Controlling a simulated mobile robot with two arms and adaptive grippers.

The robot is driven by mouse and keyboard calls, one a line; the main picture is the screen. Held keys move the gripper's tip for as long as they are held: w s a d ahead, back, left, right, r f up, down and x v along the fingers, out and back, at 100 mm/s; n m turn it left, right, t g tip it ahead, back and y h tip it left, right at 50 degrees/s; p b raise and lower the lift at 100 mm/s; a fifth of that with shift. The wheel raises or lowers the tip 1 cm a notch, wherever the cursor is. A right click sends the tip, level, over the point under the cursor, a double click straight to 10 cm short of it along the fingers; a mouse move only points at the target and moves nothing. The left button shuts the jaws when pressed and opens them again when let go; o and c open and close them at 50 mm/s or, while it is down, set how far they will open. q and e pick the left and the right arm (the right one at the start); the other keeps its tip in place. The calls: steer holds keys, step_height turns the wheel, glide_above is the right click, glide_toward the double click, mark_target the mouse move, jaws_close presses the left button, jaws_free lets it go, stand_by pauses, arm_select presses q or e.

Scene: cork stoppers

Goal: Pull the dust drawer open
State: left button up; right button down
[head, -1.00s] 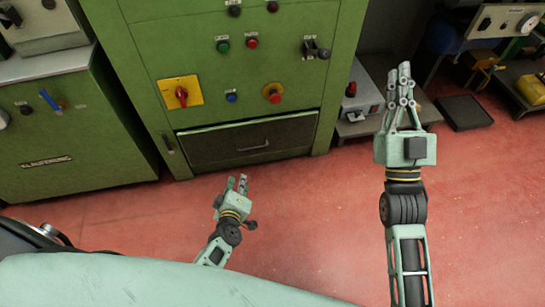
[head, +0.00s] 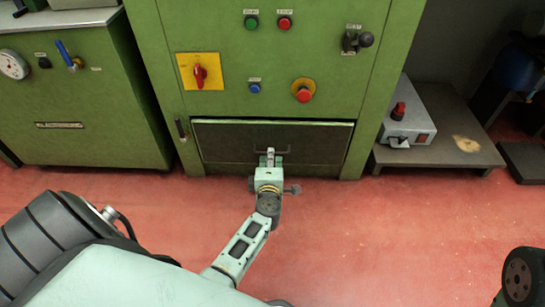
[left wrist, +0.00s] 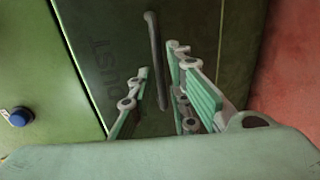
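The dust drawer (head: 225,143) is a dark panel low in the green cabinet and looks shut. In the left wrist view, the drawer front (left wrist: 115,40) carries a partly hidden "DUST" label and a dark bar handle (left wrist: 154,45). My left gripper (head: 268,154) is in front of the middle of the drawer, covering part of the handle in the head view. In the left wrist view, its two fingers (left wrist: 160,62) are apart, with the handle showing between them. I cannot tell whether they touch it. My right gripper is out of view.
Above the drawer are a yellow switch plate (head: 186,72), a blue button (head: 255,88) and a red stop button (head: 303,91). A low grey stand (head: 455,155) with a control box (head: 410,125) stands to the right. The red floor (head: 380,235) in front is clear.

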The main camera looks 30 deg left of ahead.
arm_select(q)
steer(key=shift+b+x, duration=0.45)
steer(key=shift+x, duration=1.1)
steer(key=shift+c, duration=0.4)
jaws_close()
